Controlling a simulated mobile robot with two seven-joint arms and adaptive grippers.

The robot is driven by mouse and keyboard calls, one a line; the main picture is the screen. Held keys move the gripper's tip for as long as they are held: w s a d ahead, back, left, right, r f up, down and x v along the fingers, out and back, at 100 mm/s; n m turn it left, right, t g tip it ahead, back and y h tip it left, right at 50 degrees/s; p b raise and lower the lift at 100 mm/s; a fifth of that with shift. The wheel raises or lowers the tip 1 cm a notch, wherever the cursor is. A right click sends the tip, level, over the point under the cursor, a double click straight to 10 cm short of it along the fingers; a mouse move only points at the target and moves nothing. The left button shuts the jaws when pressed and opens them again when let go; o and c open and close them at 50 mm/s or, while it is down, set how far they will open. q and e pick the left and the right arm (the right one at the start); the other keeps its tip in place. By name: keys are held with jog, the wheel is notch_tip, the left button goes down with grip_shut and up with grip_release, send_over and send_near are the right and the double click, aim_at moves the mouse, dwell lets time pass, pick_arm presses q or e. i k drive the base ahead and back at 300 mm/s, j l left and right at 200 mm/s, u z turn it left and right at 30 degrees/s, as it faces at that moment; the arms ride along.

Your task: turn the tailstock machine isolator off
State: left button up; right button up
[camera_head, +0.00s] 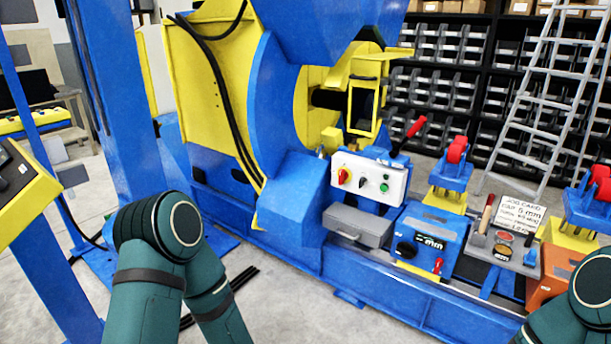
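A white control box (360,201) is mounted on the blue machine, right of the image centre. On its left side is a red rotary knob on a yellow plate (343,177), which looks like the isolator. Its exact pointing direction is too small to tell. Beside it are a black selector knob (362,182) and a green button (384,187). My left arm shows at the lower left and my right arm at the lower right corner. Neither gripper is in the picture, and both arms are well apart from the control box.
A grey box (357,227) sits below the control box. A blue unit (430,236) with a display, a black knob and a red switch stands to its right. A red-handled lever (409,134) rises behind. A job card (517,215) stands further right. A ladder (535,100) leans against shelves.

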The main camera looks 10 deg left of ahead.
aim_at(342, 174)
jog(key=i+l+u, duration=0.25)
jog(key=i+l+z, duration=0.1)
jog(key=i+l, duration=0.15)
jog(key=i, duration=0.25)
jog(key=i+l+z, duration=0.1)
jog(key=i, duration=0.4)
jog(key=i+l+z, duration=0.1)
jog(key=i+l, duration=0.2)
jog(key=i, duration=0.25)
